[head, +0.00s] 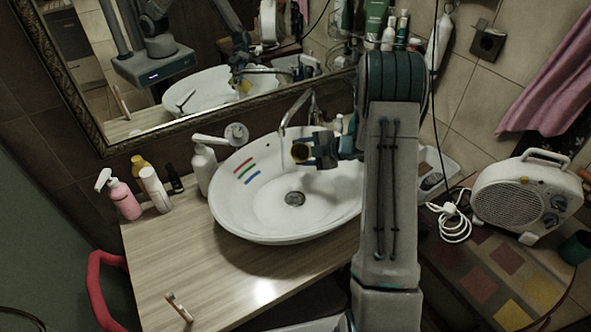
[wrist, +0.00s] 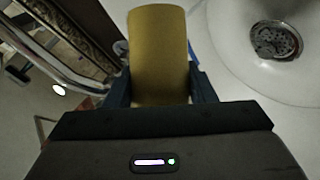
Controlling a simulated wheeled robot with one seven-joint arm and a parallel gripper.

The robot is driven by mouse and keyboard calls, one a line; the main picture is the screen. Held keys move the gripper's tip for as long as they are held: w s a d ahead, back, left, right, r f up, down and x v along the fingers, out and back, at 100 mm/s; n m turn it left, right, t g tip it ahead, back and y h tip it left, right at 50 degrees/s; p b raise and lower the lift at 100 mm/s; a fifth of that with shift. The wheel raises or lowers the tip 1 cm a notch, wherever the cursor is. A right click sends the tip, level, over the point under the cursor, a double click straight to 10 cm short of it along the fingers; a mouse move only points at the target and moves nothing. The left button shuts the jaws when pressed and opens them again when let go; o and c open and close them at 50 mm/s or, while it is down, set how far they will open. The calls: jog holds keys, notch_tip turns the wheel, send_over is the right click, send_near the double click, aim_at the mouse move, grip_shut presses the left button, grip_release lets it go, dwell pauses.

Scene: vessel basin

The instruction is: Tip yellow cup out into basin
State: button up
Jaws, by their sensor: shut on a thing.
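The yellow cup (wrist: 158,55) is held between the fingers of my gripper (wrist: 160,88) in the wrist view. In the head view the cup (head: 300,152) is small and dark-mouthed, and my gripper (head: 318,151) holds it over the back part of the white basin (head: 240,215). The cup appears tipped on its side, its opening facing left and toward the head camera. The basin's drain (head: 294,198) is lower and in front of it; the drain also shows at the upper right in the wrist view (wrist: 275,40). What is inside the cup cannot be made out.
The faucet (head: 284,130) stands close behind the cup. A white pump bottle (head: 203,168) is left of the basin, with a pink spray bottle (head: 124,199) farther left. A fan heater (head: 527,197) sits at right. The wooden counter's front (head: 225,280) is mostly clear.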

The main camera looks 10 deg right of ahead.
jog(key=shift+w+d+f+m+g+y, duration=0.2)
jog(key=shift+w+f+m+g+y, duration=0.15)
jog(key=shift+f+m+g, duration=0.35)
jog(key=shift+w+d+f+m+g+y, duration=0.15)
jog(key=shift+w+d+m+g+y, duration=0.2)
jog(key=shift+w+m, duration=0.3)
jog(key=shift+w+d+r+m+g, duration=0.15)
jog(key=shift+w+r+m+g, duration=0.1)
jog(key=shift+r, duration=0.3)
jog(key=shift+w+d+r+m+g, duration=0.1)
jog(key=shift+w+r+m+g, duration=0.1)
jog(key=shift+r, duration=0.35)
jog(key=shift+w+d+r+m+g+y, duration=0.5)
jog(key=shift+w+r+m+y, duration=0.1)
jog(key=shift+w+m, duration=0.1)
jog(key=shift+w+d+r+m+g+y, duration=0.2)
jog(key=shift+w+r+m, duration=0.1)
jog(key=shift+r, duration=0.3)
jog(key=shift+w+d+r+m+g+y, duration=0.1)
jog(key=shift+w+r+m+g+y, duration=0.15)
jog(key=shift+r, duration=0.3)
